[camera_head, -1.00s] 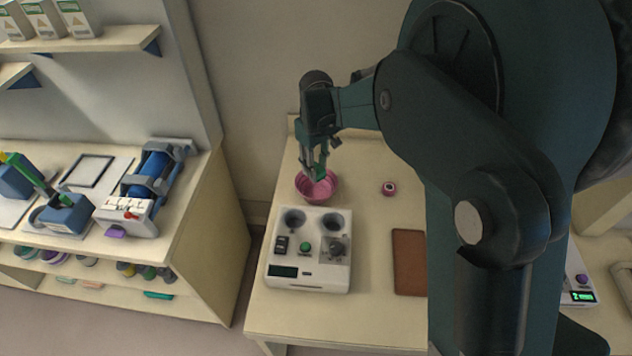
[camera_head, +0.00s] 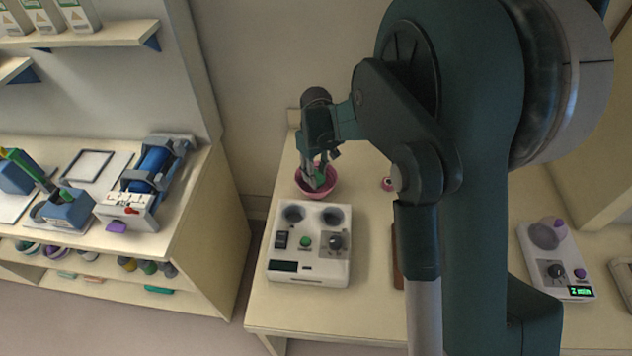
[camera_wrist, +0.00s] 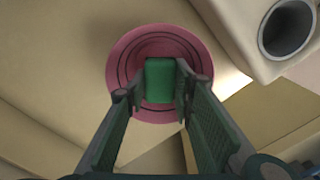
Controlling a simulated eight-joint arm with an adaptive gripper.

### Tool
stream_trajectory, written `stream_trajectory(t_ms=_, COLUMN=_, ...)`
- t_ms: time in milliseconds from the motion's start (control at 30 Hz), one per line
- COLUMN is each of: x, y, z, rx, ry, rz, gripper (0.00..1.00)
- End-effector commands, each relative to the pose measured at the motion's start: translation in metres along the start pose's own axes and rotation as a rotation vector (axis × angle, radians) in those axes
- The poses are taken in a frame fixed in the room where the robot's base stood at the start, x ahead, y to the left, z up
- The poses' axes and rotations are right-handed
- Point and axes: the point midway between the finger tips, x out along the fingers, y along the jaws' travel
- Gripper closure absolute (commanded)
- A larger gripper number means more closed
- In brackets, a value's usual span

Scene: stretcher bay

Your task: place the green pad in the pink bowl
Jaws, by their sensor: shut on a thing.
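The pink bowl (camera_head: 331,187) stands on the table behind the white two-well device, and it also shows in the wrist view (camera_wrist: 124,62). My gripper (camera_head: 318,182) points down over the bowl. In the wrist view my gripper (camera_wrist: 158,95) is shut on the green pad (camera_wrist: 160,78), which lies between the fingertips, within the outline of the bowl. Whether the pad touches the bowl's bottom I cannot tell. In the head view the fingers mostly hide the pad.
The white device (camera_head: 309,243) with two wells stands close in front of the bowl. A small pink round item (camera_head: 387,184) lies to its right. A brown board (camera_head: 397,258) is partly hidden by my arm. Another white device (camera_head: 556,258) stands at the right.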

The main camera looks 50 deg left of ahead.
Motion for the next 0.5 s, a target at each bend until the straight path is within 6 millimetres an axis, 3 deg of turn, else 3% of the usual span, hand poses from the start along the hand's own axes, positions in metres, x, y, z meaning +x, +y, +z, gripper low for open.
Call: stream_trajectory(t_ms=500, x=0.036, y=0.000, z=0.000, rx=0.000, ry=0.000, rz=0.000, gripper=0.83)
